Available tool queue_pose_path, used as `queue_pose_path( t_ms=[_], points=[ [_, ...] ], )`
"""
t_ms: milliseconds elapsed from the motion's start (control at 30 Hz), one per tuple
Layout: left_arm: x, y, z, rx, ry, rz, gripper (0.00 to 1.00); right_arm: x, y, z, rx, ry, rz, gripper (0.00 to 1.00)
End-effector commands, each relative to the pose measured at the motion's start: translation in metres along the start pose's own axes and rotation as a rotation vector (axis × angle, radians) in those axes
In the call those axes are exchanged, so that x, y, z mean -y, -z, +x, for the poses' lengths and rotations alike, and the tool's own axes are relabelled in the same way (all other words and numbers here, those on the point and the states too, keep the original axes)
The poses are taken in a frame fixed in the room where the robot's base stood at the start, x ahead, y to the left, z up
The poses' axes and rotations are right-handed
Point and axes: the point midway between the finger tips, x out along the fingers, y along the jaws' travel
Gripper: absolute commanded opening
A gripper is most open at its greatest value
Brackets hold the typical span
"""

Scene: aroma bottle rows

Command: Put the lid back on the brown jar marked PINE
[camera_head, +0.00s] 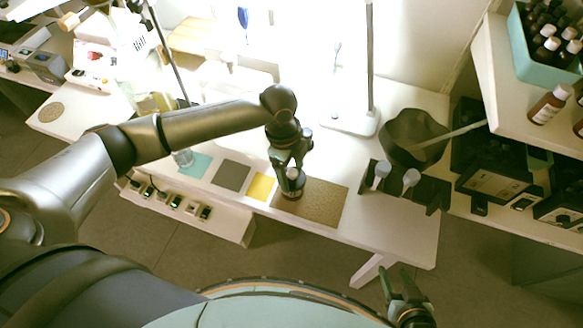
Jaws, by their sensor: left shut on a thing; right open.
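My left gripper (291,172) points down over the brown mat (325,205) on the white table. It is shut on a small dark thing with a pale top (292,186), at or just above the mat's left part. The fingers partly cover this thing, and I cannot tell whether it is a jar, a lid or both. No PINE marking is readable. My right gripper (408,293) is open and empty, low in front of the table.
Yellow (261,186), grey (231,176) and teal (196,164) mats lie left of the brown one. A dark rack (400,184) with two pale-topped items and a dark bowl (413,135) stand to the right. A teal crate (531,58) of bottles sits on the shelf.

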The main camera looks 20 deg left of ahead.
Motion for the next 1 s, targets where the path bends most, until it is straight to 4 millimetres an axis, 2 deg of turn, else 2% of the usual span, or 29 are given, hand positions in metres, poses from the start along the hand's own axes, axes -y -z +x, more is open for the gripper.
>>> queue_pose_path(
  t_ms=[1000],
  points=[
    [0.0002,0.0001,0.0005,0.0,0.0,0.001,0.16,0.0004,0.0065,-0.0058,0.0,0.0,0.0,0.5]
  ],
)
